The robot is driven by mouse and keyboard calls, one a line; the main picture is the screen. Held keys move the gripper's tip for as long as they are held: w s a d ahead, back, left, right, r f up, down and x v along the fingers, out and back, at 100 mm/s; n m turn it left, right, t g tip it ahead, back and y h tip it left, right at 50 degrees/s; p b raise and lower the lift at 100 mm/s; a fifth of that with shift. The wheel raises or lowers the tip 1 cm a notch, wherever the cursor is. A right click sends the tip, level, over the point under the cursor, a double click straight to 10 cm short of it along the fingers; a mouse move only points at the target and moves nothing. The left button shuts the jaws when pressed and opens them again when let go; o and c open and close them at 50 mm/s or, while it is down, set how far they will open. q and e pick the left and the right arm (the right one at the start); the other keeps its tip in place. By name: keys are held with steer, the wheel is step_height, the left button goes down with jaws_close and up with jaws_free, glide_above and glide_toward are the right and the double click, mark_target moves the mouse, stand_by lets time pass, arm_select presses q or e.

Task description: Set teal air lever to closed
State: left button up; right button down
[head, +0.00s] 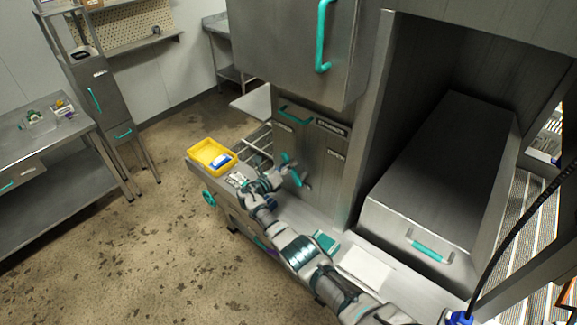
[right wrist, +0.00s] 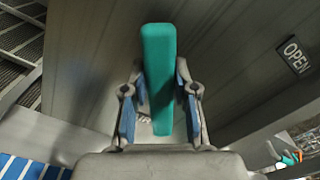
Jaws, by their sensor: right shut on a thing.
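The teal air lever (right wrist: 158,75) stands lengthwise between the two blue-padded fingers of my right gripper (right wrist: 158,108) in the right wrist view. The gripper is shut on it, and the lever's far end reaches past the fingertips. In the head view the teal lever (head: 294,175) shows on the front of the steel cabinet, with my right gripper (head: 281,174) at it and partly hiding it. An OPEN label (right wrist: 296,57) is on the panel to the right of the lever in the right wrist view. My left gripper is not in view.
A yellow bin (head: 211,156) with a blue-and-white item stands on the low bench left of my gripper. A teal handwheel (head: 209,198) is on the bench's front. A large steel box with a teal handle (head: 430,251) fills the bay at right. Open floor lies at left.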

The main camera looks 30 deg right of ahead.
steer(key=shift+w+a+r, duration=0.1)
steer(key=shift+r, duration=0.05)
steer(key=c, duration=1.1)
jaws_free()
steer(key=shift+o, duration=1.1)
steer(key=shift+w+f, duration=0.15)
steer(key=shift+f, duration=0.05)
steer(key=shift+a, duration=0.1)
steer(key=v, duration=1.2)
steer(key=shift+f, duration=0.25)
